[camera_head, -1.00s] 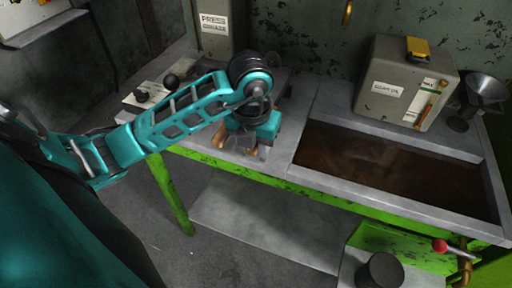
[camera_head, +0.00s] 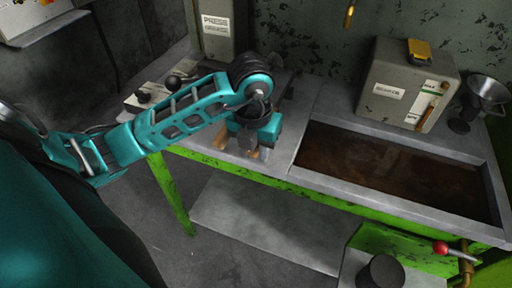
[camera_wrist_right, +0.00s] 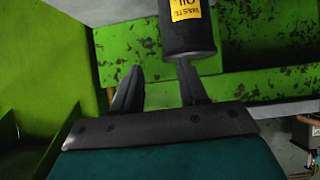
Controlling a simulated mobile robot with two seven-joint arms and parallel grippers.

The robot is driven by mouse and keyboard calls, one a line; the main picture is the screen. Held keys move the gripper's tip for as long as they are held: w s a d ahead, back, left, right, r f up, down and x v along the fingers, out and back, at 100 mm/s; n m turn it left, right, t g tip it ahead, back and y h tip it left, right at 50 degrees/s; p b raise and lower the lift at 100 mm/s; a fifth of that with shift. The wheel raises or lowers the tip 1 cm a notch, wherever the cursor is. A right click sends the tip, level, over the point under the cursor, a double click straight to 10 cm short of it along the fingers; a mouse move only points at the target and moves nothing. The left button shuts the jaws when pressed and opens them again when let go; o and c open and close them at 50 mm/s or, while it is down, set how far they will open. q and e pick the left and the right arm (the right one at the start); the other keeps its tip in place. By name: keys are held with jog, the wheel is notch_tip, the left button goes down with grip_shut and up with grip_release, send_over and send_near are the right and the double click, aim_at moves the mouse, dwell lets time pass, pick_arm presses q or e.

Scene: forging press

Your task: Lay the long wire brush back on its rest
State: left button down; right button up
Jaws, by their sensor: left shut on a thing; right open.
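My left gripper (camera_head: 250,147) is low over the front edge of the grey bench, left of the sunken trough, and is shut on the wire brush. Small wood-brown parts, likely the brush's handle (camera_head: 222,142), show beside and below the gripper. The rest of the brush is hidden by the gripper and wrist. I cannot make out the brush's rest; it may be behind my arm. My right gripper (camera_wrist_right: 158,82) is open and empty in the right wrist view, with a dark can labelled as oil (camera_wrist_right: 188,30) just beyond its right finger.
The trough (camera_head: 390,170) of brown liquid fills the bench's right part. A beige box (camera_head: 408,85) and a metal funnel (camera_head: 484,92) stand behind it. A grey press grease box (camera_head: 217,28) stands at the back left. A red-knobbed lever (camera_head: 441,247) sticks out at the front right.

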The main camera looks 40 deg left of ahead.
pick_arm(q)
jog(key=shift+f+b, duration=0.4)
jog(key=shift+f, duration=0.1)
jog(key=c, duration=0.7)
grip_release()
jog(key=r+p, duration=0.1)
jog(key=r, duration=0.3)
jog(key=r+p, duration=0.1)
jog(key=r, duration=0.3)
jog(key=s+r+p, duration=0.1)
jog(key=r, duration=0.3)
jog(key=shift+d+r, duration=0.15)
jog(key=shift+s+r, duration=0.1)
jog(key=shift+r, duration=0.2)
jog(key=shift+s, duration=0.1)
